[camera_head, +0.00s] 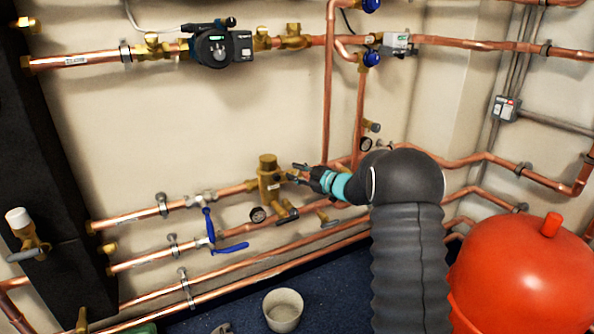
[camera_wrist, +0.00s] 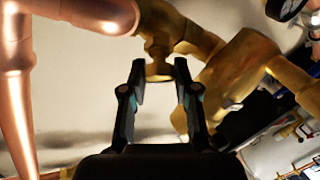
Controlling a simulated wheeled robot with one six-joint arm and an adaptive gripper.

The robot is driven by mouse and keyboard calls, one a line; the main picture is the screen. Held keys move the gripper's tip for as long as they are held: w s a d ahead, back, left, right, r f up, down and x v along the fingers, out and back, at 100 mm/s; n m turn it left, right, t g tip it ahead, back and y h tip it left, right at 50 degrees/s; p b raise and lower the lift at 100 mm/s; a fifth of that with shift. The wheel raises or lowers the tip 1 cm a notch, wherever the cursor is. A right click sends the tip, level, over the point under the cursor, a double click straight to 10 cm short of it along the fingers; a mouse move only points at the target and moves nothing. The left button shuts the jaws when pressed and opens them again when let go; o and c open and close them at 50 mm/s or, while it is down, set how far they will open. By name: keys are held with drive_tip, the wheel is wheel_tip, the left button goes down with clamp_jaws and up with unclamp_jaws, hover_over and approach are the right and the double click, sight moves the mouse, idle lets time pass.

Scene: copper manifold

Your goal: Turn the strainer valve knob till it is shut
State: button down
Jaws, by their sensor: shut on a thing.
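The brass strainer valve (camera_head: 268,172) sits on the copper pipe left of my gripper in the head view. In the wrist view, its large brass body (camera_wrist: 232,75) lies right of the fingers. A small brass knob (camera_wrist: 158,70) stands between the two fingertips. My gripper (camera_head: 296,173) reaches in from the right in the head view. In the wrist view, my gripper (camera_wrist: 160,66) has its dark fingers on either side of the knob and is shut on it. The head view does not show the knob clearly, as the fingers cover that spot.
A copper pipe (camera_wrist: 15,100) runs close on the left in the wrist view. A red vessel (camera_head: 525,280) stands at right. A pale bucket (camera_head: 283,312) is on the floor.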

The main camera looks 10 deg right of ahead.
drive_tip(key=n+g+p, duration=0.1)
drive_tip(key=n+p, duration=0.1)
drive_tip(key=n, duration=0.1)
drive_tip(key=n+g+p, duration=0.2)
drive_tip(key=n, duration=0.1)
drive_tip(key=shift+r+g+y, duration=0.2)
drive_tip(key=shift+g+y, duration=0.1)
drive_tip(key=shift+y, duration=0.1)
drive_tip(key=shift+a+f+n+g+p, duration=0.15)
drive_tip(key=shift+n+g+p, duration=0.9)
drive_tip(key=shift+n, duration=0.65)
drive_tip(key=shift+f, duration=0.1)
drive_tip(key=shift+h, duration=0.3)
drive_tip(key=c, duration=0.8)
unclamp_jaws()
drive_tip(key=shift+c, duration=0.2)
drive_tip(key=shift+d, duration=0.2)
drive_tip(key=v, duration=1.2)
